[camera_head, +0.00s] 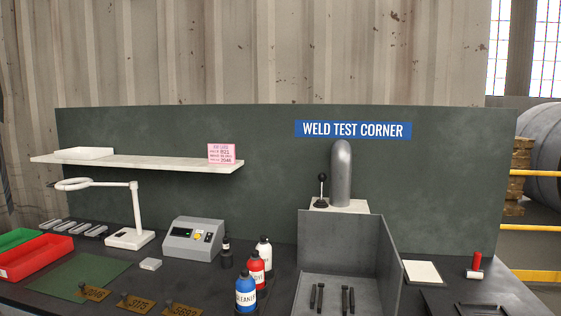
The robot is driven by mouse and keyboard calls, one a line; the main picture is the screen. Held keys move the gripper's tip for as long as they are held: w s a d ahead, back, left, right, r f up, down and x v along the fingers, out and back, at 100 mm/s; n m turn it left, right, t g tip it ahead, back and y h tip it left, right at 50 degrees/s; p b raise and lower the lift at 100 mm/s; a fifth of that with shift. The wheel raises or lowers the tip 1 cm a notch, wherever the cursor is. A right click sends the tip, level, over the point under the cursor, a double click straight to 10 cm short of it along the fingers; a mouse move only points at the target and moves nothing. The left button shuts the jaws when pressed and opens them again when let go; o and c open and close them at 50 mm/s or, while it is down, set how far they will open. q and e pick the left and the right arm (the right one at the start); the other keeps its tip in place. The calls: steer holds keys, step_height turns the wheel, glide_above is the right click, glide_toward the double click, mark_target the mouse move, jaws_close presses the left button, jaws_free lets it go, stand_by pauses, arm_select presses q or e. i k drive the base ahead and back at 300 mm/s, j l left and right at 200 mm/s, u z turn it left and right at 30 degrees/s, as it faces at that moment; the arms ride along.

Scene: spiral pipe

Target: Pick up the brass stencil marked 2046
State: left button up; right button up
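Three brass stencils lie in a row at the front left of the bench. The left one (93,293) sits at the corner of a green mat (75,275); its small digits seem to end in 46 and may read 2046. The middle stencil (136,303) and the right stencil (182,310) carry other markings, too small to read surely. The right one is close to the picture's bottom edge. Neither of my grippers is in view.
A red tray (38,262), a magnifier lamp (127,238) and a grey meter (193,240) stand behind the stencils. Cleaner (245,292), red (256,268) and white (264,252) bottles stand to their right, beside a grey metal booth (340,262). A shelf (190,164) hangs above.

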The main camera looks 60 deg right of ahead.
mark_target(90, 292)
steer(key=z, duration=1.7)
steer(key=i+u, duration=0.6)
steer(key=u, duration=0.15)
